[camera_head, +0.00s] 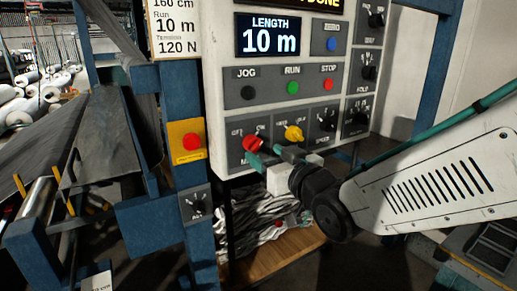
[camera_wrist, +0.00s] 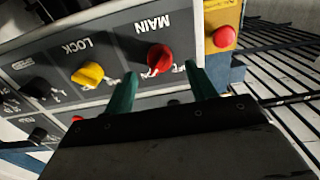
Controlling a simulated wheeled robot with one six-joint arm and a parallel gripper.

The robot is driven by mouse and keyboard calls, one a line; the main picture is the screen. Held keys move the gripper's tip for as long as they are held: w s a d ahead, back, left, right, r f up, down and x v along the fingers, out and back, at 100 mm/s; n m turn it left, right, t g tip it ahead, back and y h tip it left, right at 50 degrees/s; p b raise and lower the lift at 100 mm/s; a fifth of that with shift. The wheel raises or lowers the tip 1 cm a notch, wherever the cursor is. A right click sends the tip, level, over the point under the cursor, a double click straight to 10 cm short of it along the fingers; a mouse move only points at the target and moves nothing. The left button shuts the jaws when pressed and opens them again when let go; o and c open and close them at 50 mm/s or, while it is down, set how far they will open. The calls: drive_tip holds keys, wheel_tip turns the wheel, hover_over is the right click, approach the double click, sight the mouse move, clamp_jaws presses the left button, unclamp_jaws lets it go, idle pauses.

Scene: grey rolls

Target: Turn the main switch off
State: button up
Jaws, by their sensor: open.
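The red main switch knob (camera_head: 252,143) sits on the lower left of the grey control panel, between an OFF label at its left and an ON label at its right. The knob also shows in the wrist view (camera_wrist: 160,58), upside down under the word MAIN. Its pale mark appears to lie toward the ON side. My gripper (camera_head: 268,157) is open, its two teal fingers just in front of the panel. In the wrist view the fingers of my gripper (camera_wrist: 161,76) stand either side of the knob. I cannot tell whether they touch it.
The yellow LOCK knob (camera_head: 293,133) is close to the right of the main switch. Black, green and red push buttons (camera_head: 293,87) are above. A red emergency button (camera_head: 191,141) on a yellow plate is left on a blue post. Scrap material (camera_head: 260,220) lies below.

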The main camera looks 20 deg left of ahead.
sight(258, 148)
drive_tip(key=shift+x, duration=2.25)
drive_tip(key=c, duration=1)
